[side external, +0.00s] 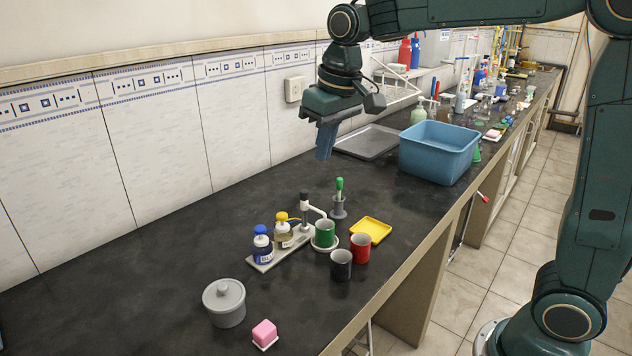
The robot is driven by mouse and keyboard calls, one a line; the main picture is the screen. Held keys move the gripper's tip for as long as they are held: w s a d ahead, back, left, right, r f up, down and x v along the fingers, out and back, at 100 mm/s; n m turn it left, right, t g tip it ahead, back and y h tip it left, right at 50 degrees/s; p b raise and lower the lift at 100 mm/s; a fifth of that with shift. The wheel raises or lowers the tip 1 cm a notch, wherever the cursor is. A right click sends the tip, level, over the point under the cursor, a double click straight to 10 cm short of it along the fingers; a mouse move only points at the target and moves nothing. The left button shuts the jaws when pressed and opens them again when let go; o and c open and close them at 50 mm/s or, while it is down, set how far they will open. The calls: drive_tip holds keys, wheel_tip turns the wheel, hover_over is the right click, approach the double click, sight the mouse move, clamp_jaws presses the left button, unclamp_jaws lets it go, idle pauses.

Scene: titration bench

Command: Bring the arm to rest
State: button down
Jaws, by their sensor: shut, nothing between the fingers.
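My gripper (325,142) hangs above the dark bench, pointing down, with its fingers shut and empty. It is near the tiled back wall, clear of the bench top and of the objects on it. Below and in front of it stands a grey rack (287,246) with a blue-capped bottle (262,248), a yellow-capped bottle (284,233) and a dispenser post. A green cup (324,235) sits under the spout on a pale round plate. My arm reaches in from the upper right.
A red cup (360,249), a black cup (341,266), a yellow tray (371,230) and a green-topped tool in a grey holder (338,206) stand nearby. A lidded grey pot (224,303) and pink block (264,333) are at the front. A blue tub (438,152) stands right.

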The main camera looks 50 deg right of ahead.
drive_tip(key=s+d+f+t, duration=0.1)
drive_tip(key=s, duration=1)
drive_tip(key=s+d+f+t, duration=0.1)
drive_tip(key=s+f+t, duration=0.1)
drive_tip(key=s, duration=1)
drive_tip(key=shift+s+d+f, duration=0.15)
drive_tip(key=shift+d+f, duration=0.1)
drive_tip(key=shift+d, duration=0.05)
